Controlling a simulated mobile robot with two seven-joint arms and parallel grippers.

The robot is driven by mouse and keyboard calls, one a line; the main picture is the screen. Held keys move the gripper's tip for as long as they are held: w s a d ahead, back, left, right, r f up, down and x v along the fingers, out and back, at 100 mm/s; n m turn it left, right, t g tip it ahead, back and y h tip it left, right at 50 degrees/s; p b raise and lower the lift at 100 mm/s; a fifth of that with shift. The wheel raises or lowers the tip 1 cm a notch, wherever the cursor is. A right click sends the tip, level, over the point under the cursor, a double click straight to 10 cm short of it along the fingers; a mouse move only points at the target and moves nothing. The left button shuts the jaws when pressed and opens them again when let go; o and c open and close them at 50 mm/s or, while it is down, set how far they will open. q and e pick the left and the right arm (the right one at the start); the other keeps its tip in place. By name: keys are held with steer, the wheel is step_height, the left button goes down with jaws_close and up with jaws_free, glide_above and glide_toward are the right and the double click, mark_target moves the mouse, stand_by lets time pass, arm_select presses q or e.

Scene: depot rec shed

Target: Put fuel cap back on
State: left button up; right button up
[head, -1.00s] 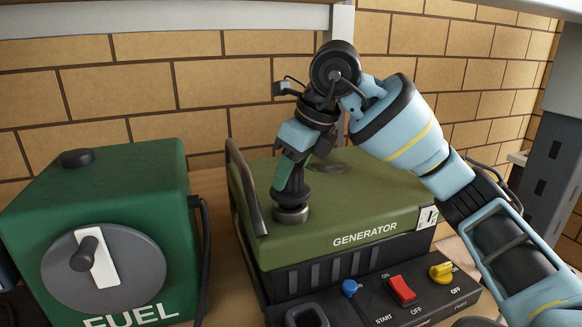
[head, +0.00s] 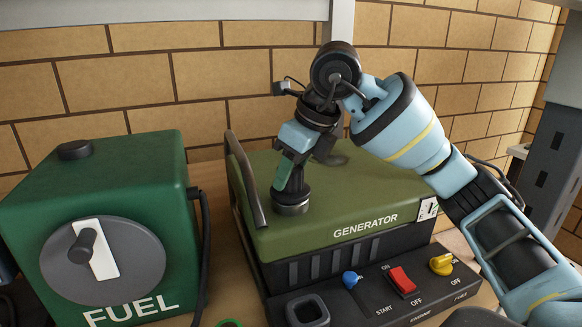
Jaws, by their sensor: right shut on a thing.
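The green generator (head: 385,195) stands at the center of the head view. A short metal filler neck (head: 291,210) rises from the front left of its top. The black fuel cap (head: 292,197) sits over this neck, upright; I see no clear gap between them, but cannot tell whether it is fully seated. My right gripper (head: 289,181) reaches down from above and is shut on the cap. Its green-padded finger partly hides the cap's upper part. My left gripper is not recognizable in view.
A green fuel box (head: 160,180) with a grey dial (head: 130,270) and a black cap (head: 74,150) stands at the left. A bent handle bar (head: 246,180) is close left of the neck. The control panel (head: 335,295) has blue, red and yellow controls. A brick wall stands behind.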

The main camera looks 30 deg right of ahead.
arm_select(q)
steer(key=shift+d, duration=0.15)
arm_select(e)
steer(key=o, duration=1.1)
steer(key=shift+c, duration=0.2)
arm_select(q)
steer(key=shift+w+r+p, duration=0.3)
steer(key=shift+w+r, duration=0.1)
steer(key=shift+r, duration=0.05)
arm_select(e)
steer(key=v, duration=0.7)
steer(key=shift+s+r, duration=0.2)
steer(key=shift+r, duration=0.15)
steer(key=shift+d, duration=0.1)
